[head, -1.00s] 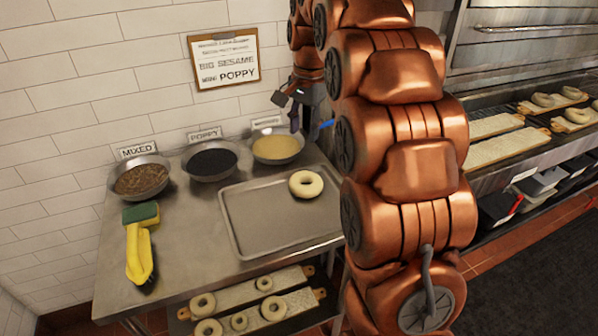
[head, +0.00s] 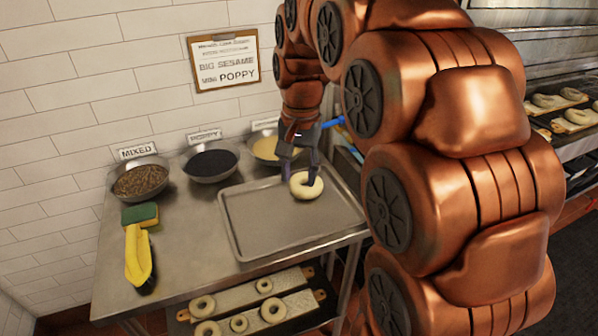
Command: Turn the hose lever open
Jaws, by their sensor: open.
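No hose lever can be made out in the head view; a blue piece (head: 333,122) shows beside my wrist, and I cannot tell what it belongs to. My gripper (head: 300,182) points down over the metal tray (head: 262,236), with its fingers at a pale bagel (head: 306,186) near the tray's far right. The fingers are open, one towards each side of the bagel. Whether they touch it cannot be seen. My copper arm hides the area to the right of the table.
Bowls of mixed topping (head: 140,182), poppy (head: 210,163) and pale seeds (head: 268,148) stand along the wall. A sponge (head: 141,214) and yellow gloves (head: 138,257) lie at the left. Bagels on boards (head: 250,294) sit on the lower shelf. A clipboard (head: 224,60) hangs above.

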